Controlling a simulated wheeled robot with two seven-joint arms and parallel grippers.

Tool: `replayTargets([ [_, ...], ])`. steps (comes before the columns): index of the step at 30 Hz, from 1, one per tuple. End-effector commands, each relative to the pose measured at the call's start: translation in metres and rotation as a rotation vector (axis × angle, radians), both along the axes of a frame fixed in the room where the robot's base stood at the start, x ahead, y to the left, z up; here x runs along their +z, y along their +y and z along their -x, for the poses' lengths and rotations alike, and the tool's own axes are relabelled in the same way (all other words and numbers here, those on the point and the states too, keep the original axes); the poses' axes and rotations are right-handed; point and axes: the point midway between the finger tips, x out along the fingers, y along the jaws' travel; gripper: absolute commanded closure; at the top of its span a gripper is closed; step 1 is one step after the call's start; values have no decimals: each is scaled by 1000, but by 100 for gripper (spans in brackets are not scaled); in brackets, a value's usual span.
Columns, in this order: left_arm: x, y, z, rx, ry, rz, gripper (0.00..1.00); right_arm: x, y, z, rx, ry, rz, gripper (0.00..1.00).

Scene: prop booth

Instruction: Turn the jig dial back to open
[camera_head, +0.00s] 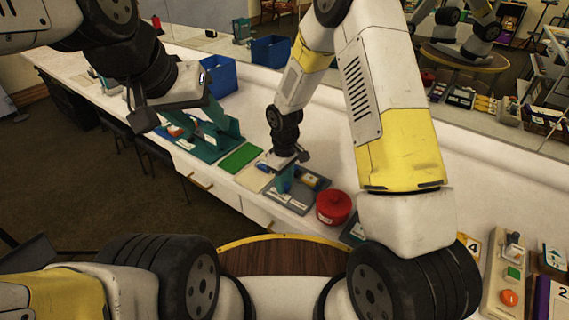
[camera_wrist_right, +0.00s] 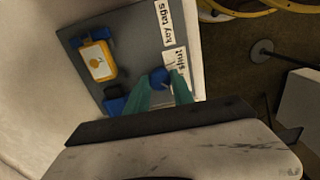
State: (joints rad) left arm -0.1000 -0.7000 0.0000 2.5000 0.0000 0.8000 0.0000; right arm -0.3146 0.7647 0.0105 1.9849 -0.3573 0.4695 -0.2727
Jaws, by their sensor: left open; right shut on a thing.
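The jig is a grey board (camera_head: 318,184) on the counter, with a yellow tag piece (camera_wrist_right: 98,61) between blue holders. Its blue dial (camera_wrist_right: 158,76) sits beside a label reading "shut" (camera_wrist_right: 178,63). My right gripper (camera_head: 284,181) reaches down over the board; in the right wrist view its teal fingers (camera_wrist_right: 160,90) close around the dial, partly hiding it. The dial's exact angle is hard to tell. My left gripper (camera_head: 208,126) is open above a teal tray (camera_head: 205,152), away from the jig.
Blue bins (camera_head: 271,49) stand behind. A control box with an orange button (camera_head: 509,297) is at far right.

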Motion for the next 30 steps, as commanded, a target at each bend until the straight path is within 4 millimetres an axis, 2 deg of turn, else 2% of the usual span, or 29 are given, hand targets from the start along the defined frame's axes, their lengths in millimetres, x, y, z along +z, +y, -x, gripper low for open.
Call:
replayTargets([
  [9,0,0,0,0,0,0,50,1,1,-1,-75,-3,-3,100],
  [22,0,0,0,0,0,0,50,1,1,-1,-81,-4,-3,100],
  [23,0,0,0,0,0,0,50,1,1,-1,-81,-4,-3,66],
  [24,0,0,0,0,0,0,50,1,1,-1,-81,-3,-3,58],
  [26,0,0,0,0,0,0,50,1,1,-1,-81,-3,-3,50],
  [30,0,0,0,0,0,0,50,0,1,-1,-81,-2,-1,50],
])
